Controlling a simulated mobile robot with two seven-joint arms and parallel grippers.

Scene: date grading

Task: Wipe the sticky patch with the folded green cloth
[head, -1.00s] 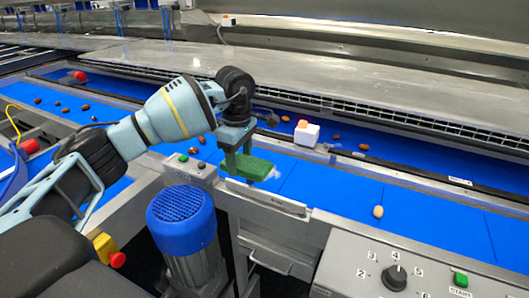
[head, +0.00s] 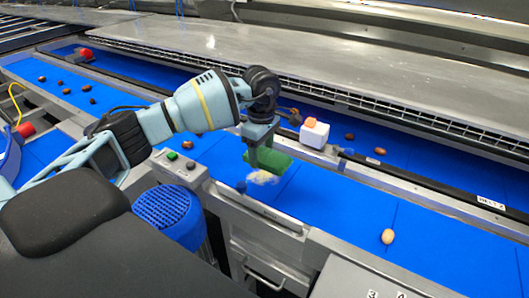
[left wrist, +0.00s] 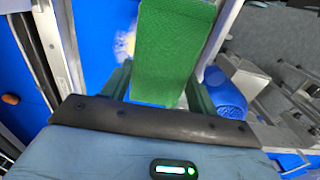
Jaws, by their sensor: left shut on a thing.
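The folded green cloth (head: 278,163) is held in my left gripper (head: 258,152) at the blue belt. In the left wrist view the cloth (left wrist: 172,50) sits between the two fingers of my left gripper (left wrist: 160,88). The sticky patch (head: 262,178), a pale yellowish smear on the belt, shows just in front of the cloth's near edge. In the left wrist view the patch (left wrist: 124,43) shows at the cloth's left edge, partly hidden by it. I cannot tell whether the cloth touches the belt. My right gripper is not in view.
A white box with an orange top (head: 314,134) stands behind and right of the cloth. A pale date (head: 387,236) lies on the near belt (head: 335,205). Several brown dates lie elsewhere on the belts. A blue ribbed motor cover (head: 168,214) stands in front, near a control box (head: 180,166).

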